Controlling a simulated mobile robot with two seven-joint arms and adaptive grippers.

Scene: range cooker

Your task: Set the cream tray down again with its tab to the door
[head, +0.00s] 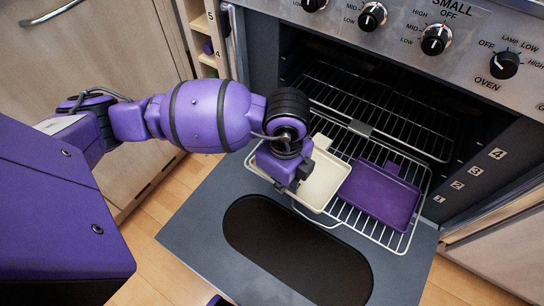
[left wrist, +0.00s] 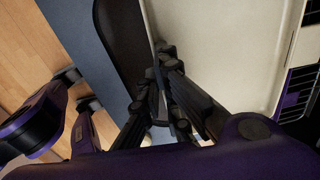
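The cream tray (head: 325,182) is at the left of the pulled-out oven rack. Its tab (head: 322,141) is on the far side, toward the oven's inside. My left gripper (head: 291,184) is at the tray's near left edge. In the left wrist view its fingers (left wrist: 164,75) are close together on either side of the rim of the cream tray (left wrist: 215,50) and look shut on it. The fingers hide that bit of rim. I cannot tell whether the tray is lifted off the wires.
A purple tray (head: 379,196) lies close on the right of the rack (head: 402,241), its tab also toward the oven. The open door (head: 205,232) lies below. A higher rack (head: 375,100) is inside the oven. Knobs (head: 436,40) line the panel above.

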